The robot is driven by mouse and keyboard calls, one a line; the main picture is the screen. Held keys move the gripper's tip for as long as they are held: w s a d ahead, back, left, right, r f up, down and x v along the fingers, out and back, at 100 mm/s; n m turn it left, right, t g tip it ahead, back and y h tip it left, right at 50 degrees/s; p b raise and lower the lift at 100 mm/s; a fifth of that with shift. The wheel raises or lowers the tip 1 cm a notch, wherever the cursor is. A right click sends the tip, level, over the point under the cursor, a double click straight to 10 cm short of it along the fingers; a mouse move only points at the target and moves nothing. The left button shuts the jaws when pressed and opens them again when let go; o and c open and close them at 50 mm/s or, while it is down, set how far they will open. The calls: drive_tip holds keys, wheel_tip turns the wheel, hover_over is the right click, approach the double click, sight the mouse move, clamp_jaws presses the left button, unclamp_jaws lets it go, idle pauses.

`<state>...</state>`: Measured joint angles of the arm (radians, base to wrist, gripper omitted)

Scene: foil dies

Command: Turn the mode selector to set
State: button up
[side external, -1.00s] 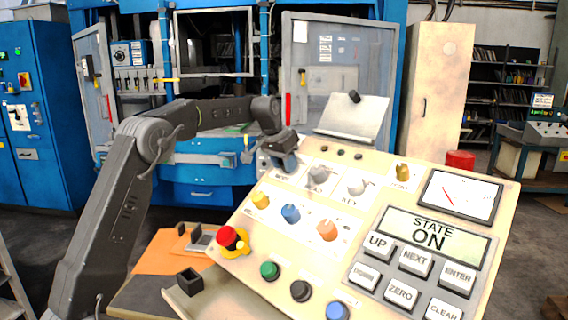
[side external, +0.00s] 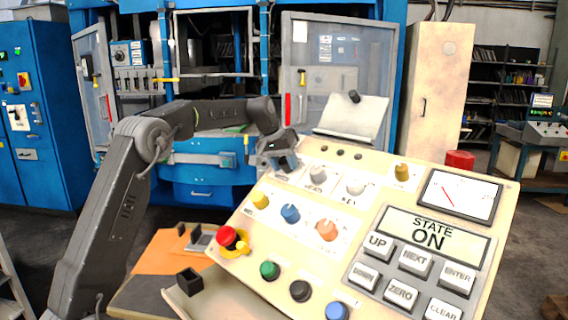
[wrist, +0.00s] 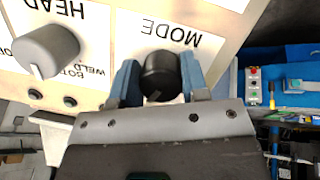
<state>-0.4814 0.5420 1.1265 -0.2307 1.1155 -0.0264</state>
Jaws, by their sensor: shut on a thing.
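The mode selector (wrist: 159,73) is a round black knob on the cream panel (side external: 285,240), beside the label MODE (wrist: 170,34), which appears upside down in the wrist view. A small pale mark shows near the knob's lower edge. My gripper (wrist: 160,84) has its two blue fingers on either side of the knob and is shut on it. The selector's position markings are not readable; part of that area is hidden by my gripper.
The grey HEAD knob (wrist: 45,50) is close beside the mode selector; it also shows in the side view (side external: 317,175). The display (side external: 432,236) reads STATE ON. A red emergency button (side external: 227,236) is at the panel's lower left.

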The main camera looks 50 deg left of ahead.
drive_tip(key=n+t+h, duration=0.1)
drive_tip(key=n, duration=0.5)
drive_tip(key=shift+w+d, duration=0.1)
drive_tip(key=n+t, duration=0.1)
drive_tip(key=n, duration=0.5)
drive_tip(key=shift+w+r, duration=0.1)
drive_tip(key=shift+n, duration=0.4)
drive_tip(key=o, duration=0.9)
drive_tip(key=shift+o, duration=0.2)
drive_tip(key=v, duration=1.3)
drive_tip(key=shift+s, duration=0.45)
drive_tip(key=shift+r, duration=0.15)
